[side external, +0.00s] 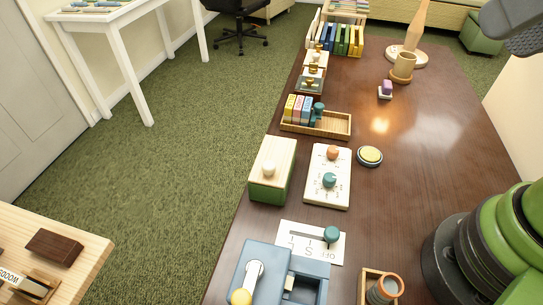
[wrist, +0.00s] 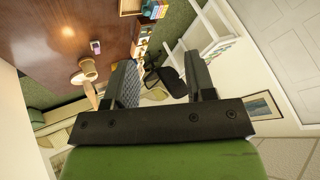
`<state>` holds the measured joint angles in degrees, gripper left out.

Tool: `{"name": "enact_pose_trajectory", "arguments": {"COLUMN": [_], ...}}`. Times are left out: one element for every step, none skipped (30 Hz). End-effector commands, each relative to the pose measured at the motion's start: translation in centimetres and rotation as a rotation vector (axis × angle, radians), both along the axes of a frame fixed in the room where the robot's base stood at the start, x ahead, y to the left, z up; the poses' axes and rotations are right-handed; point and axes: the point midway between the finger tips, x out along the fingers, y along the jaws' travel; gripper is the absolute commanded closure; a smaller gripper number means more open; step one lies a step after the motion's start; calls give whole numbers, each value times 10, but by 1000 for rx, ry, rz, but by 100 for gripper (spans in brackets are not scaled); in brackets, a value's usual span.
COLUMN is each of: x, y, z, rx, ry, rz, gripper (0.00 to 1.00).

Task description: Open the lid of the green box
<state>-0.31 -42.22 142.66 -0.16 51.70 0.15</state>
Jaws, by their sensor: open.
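The green box (side external: 265,190) stands near the left edge of the dark table in the side external view. Its pale wooden lid (side external: 277,152) lies shut on top, with a round cream knob (side external: 269,169) on it. My gripper (wrist: 160,62) shows in the wrist view with its two fingers apart and nothing between them. It is well away from the box and points across the room. The green box does not show in the wrist view.
A white dial board (side external: 341,160) with two knobs stands just right of the box. A wooden tray of books (side external: 335,124) is behind it. A slider card (side external: 300,240) and a blue-grey lever box (side external: 257,258) are in front. The table's right-middle is mostly clear.

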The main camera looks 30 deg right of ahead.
Motion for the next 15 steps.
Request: {"name": "enact_pose_trajectory", "arguments": {"x": [4,7,13,19,25,35,43,52,63,71,79,90,98,105,115], "y": [1,3,5,7,10,14,18,23,29,35,41,49,55,62,72], "z": [1,2,3,5,5,6,6,5,3,1,-2,-7,-11,-16,-23], "rx": [-1,-1,-2,-6,-9,-13,-18,-24,-32,-40,-48,-59,-69,-78,-94], "ry": [14,25,45,63,84,113,137,162,193,215,240,270,292,314,345], "rz": [9,16,28,39,50,68,83,96,115,130,143,160,173,186,203], "gripper": [50,50,50,50,50,50,50,50,50,50,50,50,50,50,50]}}
